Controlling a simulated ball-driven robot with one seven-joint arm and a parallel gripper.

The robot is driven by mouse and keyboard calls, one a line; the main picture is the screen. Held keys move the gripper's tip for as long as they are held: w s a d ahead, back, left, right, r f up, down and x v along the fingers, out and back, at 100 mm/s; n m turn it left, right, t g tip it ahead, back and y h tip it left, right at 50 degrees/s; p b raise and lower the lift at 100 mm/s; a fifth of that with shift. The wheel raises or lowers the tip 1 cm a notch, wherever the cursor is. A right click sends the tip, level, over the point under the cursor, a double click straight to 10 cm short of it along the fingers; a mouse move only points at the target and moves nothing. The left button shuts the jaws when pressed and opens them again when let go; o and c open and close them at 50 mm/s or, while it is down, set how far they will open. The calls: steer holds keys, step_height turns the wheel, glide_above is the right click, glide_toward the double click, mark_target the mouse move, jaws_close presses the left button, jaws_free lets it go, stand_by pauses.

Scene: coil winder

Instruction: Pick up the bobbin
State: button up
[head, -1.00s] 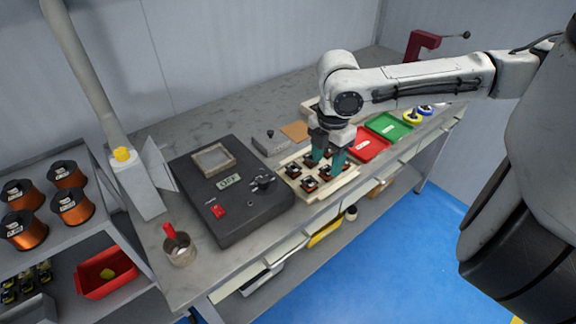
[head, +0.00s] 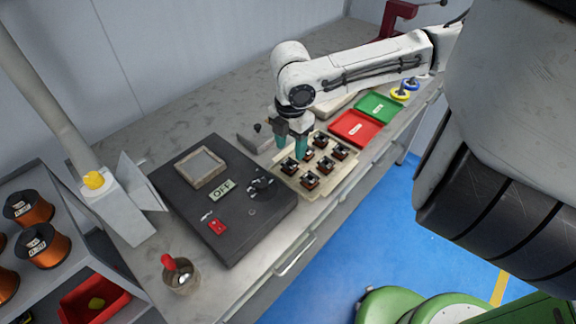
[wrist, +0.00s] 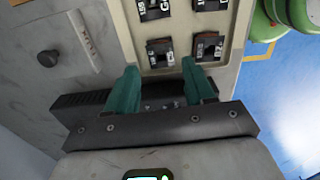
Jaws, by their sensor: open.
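Several small bobbins with black tops and orange-brown windings sit in rows in a cream tray (head: 336,187) on the bench; I cannot tell which one is meant. My gripper (head: 291,150), with two teal fingers, is open and empty at the tray's back left side in the head view. The nearest bobbin (head: 289,165) is just in front of the fingers there. In the wrist view the open fingers (wrist: 160,68) point at the tray's end (wrist: 186,30), and one bobbin (wrist: 160,52) lies just beyond the gap between the fingertips. Nothing shows between the fingers.
A dark winder box (head: 225,240) with an OFF display stands left of the tray. A red tray (head: 340,128) and a green tray (head: 385,106) lie to the right. A small block with a black knob (head: 257,128) sits behind. A cup (head: 181,284) stands at the front left.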

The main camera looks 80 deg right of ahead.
mark_target(290, 167)
steer(key=shift+a+f, duration=0.15)
steer(key=shift+f, duration=2.9)
steer(key=c, duration=0.8)
steer(key=shift+r, duration=0.1)
